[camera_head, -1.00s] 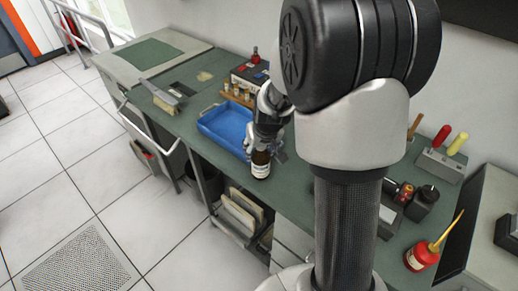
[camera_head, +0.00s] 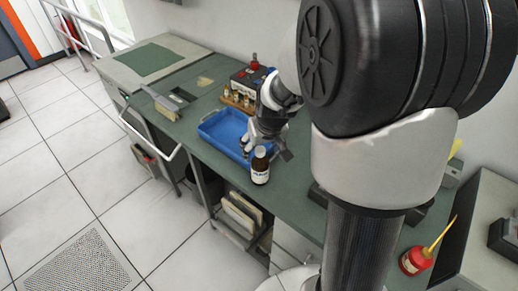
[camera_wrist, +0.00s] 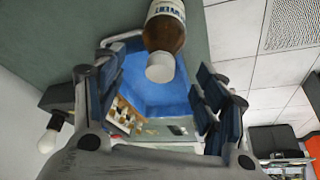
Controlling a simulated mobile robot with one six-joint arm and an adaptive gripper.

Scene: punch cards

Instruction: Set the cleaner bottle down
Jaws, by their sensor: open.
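The cleaner bottle (camera_head: 260,170) is brown with a white label and a white cap. It stands upright on the green bench top (camera_head: 205,168), close to the front edge and just right of the blue tray. My gripper (camera_head: 266,142) is just behind and above the bottle, open and empty. In the wrist view the bottle (camera_wrist: 166,32) is at the top, its cap pointing between the spread fingers of my gripper (camera_wrist: 150,84). The bottle appears clear of both fingers.
A blue tray (camera_head: 207,131) lies left of the bottle. Behind it are a wooden rack with small bottles (camera_head: 236,99) and a dark box with red knobs (camera_head: 247,80). A brush (camera_head: 162,103) lies further left. A red oil can (camera_head: 414,260) stands at the right.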

